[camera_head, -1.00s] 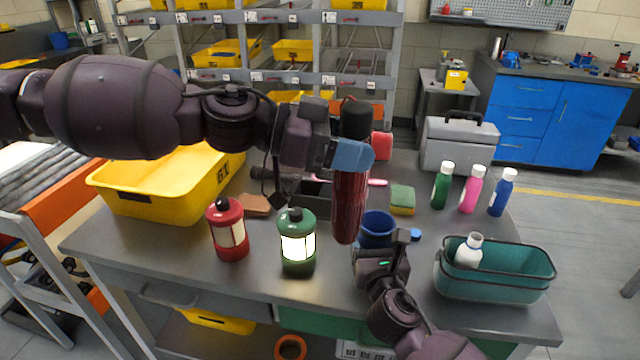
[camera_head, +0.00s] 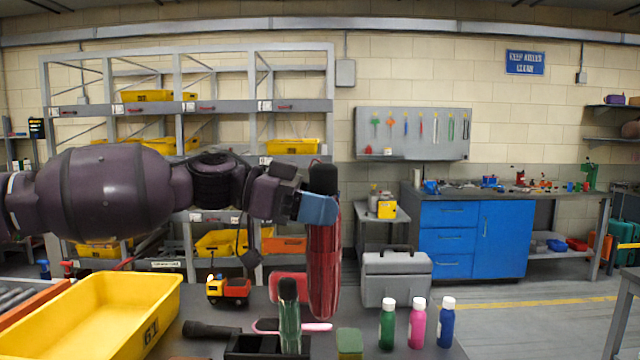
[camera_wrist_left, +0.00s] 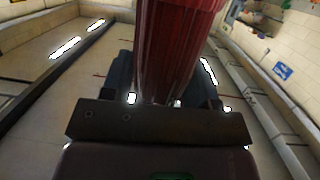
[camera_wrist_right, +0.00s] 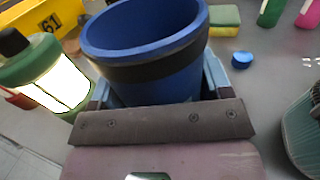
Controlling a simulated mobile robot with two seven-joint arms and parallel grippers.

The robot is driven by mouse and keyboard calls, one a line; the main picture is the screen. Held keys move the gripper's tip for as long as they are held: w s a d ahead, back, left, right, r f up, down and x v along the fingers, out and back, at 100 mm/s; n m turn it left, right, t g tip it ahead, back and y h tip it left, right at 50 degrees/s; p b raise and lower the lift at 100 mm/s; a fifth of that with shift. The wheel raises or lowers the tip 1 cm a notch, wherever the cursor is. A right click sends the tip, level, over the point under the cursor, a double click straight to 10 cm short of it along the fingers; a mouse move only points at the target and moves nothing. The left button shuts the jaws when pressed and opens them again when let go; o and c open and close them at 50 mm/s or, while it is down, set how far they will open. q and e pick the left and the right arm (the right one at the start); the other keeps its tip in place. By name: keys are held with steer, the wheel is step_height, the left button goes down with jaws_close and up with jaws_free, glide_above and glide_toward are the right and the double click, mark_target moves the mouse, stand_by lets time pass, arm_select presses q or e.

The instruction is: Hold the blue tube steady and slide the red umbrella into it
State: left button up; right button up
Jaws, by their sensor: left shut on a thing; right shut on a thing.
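The red umbrella (camera_head: 325,262) hangs upright in the head view, furled, with a black handle at its top. My left gripper (camera_head: 319,208) is shut on it just below the handle. The umbrella (camera_wrist_left: 172,45) also fills the middle of the left wrist view. The blue tube (camera_wrist_right: 150,78) shows in the right wrist view, open at the top, with a dark band below its rim. My right gripper (camera_wrist_right: 158,95) is shut on it. The tube and right gripper are outside the head view. No view shows the umbrella's lower tip together with the tube.
Green, pink and blue bottles (camera_head: 446,322) stand at the right, near a grey toolbox (camera_head: 396,280). A yellow bin (camera_head: 98,318) is at the left. A lit green lantern (camera_wrist_right: 50,75) stands left of the tube.

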arm_select(q)
steer(key=shift+n+t, duration=0.3)
steer(key=shift+t, duration=0.1)
steer(key=f, duration=0.2)
steer(key=w+f, duration=0.1)
steer(key=f, duration=0.5)
steer(key=shift+w+f, duration=0.1)
steer(key=shift+w, duration=0.3)
step_height(320, 180, down, 20)
stand_by(1.8)
steer(key=shift+f, duration=0.25)
stand_by(1.5)
steer(key=o, duration=1.4)
steer(key=shift+d, duration=0.1)
steer(key=shift+o, duration=0.2)
step_height(320, 180, up, 10)
